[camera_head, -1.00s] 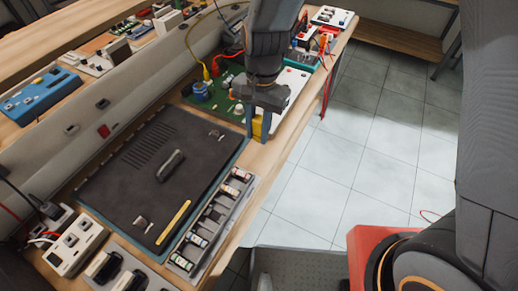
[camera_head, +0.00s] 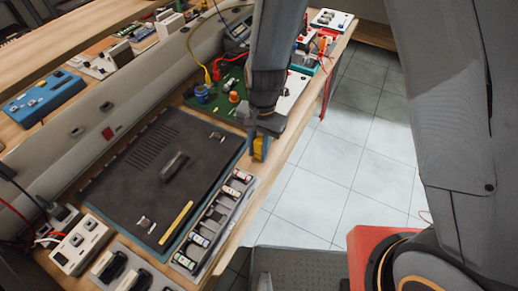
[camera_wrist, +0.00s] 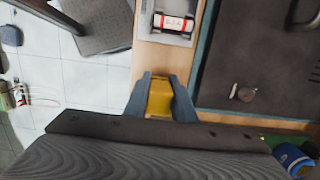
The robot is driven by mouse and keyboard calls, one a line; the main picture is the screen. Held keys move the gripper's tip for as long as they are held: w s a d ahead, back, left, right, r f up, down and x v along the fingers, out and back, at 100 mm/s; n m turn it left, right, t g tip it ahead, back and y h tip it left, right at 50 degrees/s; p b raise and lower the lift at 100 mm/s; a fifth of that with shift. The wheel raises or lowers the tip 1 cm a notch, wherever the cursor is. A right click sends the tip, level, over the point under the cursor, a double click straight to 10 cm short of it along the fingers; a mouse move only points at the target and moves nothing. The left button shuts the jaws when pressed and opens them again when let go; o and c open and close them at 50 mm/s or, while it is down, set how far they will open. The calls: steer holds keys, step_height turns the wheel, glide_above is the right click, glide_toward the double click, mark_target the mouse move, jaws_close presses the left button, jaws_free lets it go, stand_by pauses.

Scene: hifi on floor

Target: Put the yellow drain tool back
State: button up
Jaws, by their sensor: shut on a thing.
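The yellow tool (camera_head: 260,148) is a small blocky yellow piece held in my gripper (camera_head: 256,146), above the bench's front edge, behind the component tray. In the wrist view, the two blue-grey fingers of my gripper (camera_wrist: 161,80) are shut on either side of the yellow tool (camera_wrist: 159,98), and the bench edge shows beyond it. My gripper hides the tool's rear part. A thin yellow strip (camera_head: 176,222) lies on the dark panel; I cannot tell what it is.
The dark panel (camera_head: 140,190) covers much of the bench. A grey tray of small cylinders (camera_head: 215,222) lies along the front edge. A green circuit board (camera_head: 215,100) with parts and cables sits behind. Red leads (camera_head: 326,85) hang over the edge. The tiled floor (camera_head: 320,165) is open.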

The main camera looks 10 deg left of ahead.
steer(key=o, duration=1)
steer(key=shift+f, duration=0.1)
steer(key=r+b, duration=0.1)
steer(key=r, duration=0.3)
steer(key=r+b, duration=0.1)
steer(key=r, duration=0.3)
steer(key=w+r+b, duration=0.1)
steer(key=r, duration=0.3)
steer(key=shift+w+d+r, duration=0.1)
steer(key=shift+d, duration=0.25)
steer(key=s+d+r+n+t, duration=0.1)
steer(key=d, duration=0.7)
steer(key=s+d+r+n+t, duration=0.1)
steer(key=d+n, duration=0.1)
steer(key=d, duration=0.6)
steer(key=s+d+r+n+t, duration=0.1)
steer(key=d, duration=0.7)
steer(key=shift+s+h, duration=0.15)
steer(key=shift+h, duration=0.15)
steer(key=shift+a, duration=0.1)
